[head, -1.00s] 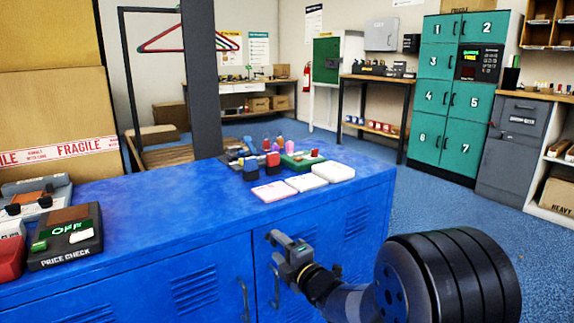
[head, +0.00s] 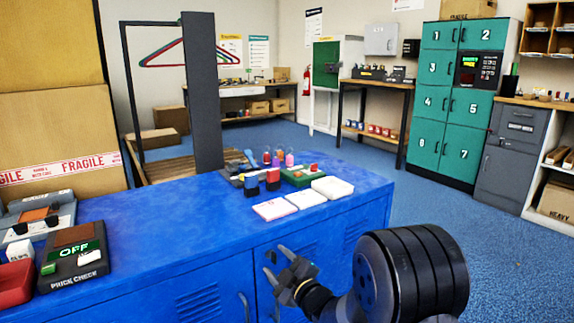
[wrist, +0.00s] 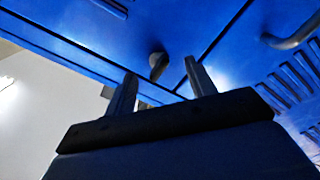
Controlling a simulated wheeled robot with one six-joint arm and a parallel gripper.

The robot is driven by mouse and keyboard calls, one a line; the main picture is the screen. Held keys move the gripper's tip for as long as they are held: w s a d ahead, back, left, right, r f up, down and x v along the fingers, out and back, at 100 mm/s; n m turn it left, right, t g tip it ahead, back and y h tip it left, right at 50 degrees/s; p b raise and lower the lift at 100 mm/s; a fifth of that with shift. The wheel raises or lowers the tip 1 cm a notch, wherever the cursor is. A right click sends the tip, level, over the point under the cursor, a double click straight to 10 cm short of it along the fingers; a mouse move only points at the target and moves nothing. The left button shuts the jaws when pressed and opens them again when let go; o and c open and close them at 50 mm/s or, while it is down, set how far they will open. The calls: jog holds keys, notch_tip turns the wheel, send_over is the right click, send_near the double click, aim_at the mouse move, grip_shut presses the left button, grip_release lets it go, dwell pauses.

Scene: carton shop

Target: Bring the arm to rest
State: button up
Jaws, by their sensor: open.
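My gripper (head: 277,268) is in front of the blue cabinet (head: 150,238), below its top edge, at the lower middle of the head view. Its jaws are open with nothing between them. In the wrist view my gripper (wrist: 158,85) shows two separate fingers pointing at the blue cabinet doors (wrist: 225,25). A dark door handle (wrist: 158,66) appears between and beyond the fingertips. I cannot tell how far it is from them. My arm reaches in from the lower right of the head view.
On the blue top stand a price check device (head: 74,257) at the left and white pads (head: 332,187) with small colored items near the right end. Teal lockers (head: 450,95) stand behind at right. Blue floor (head: 440,215) is open to the right of the cabinet.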

jog(key=shift+d+r+m+p, duration=0.15)
jog(key=shift+m+p, duration=1.35)
jog(key=shift+p, duration=0.8)
jog(key=shift+a+r+m+p, duration=0.1)
jog(key=shift+m+p, duration=1.4)
jog(key=shift+p, duration=0.75)
jog(key=m+p, duration=0.2)
jog(key=p, duration=0.1)
jog(key=shift+w+d, duration=0.1)
jog(key=shift+f+m+p, duration=0.15)
jog(key=shift+m+p, duration=0.65)
jog(key=shift+p, duration=0.35)
jog(key=shift+s+d+f, duration=0.1)
jog(key=shift+s+d, duration=0.2)
jog(key=shift+s, duration=0.15)
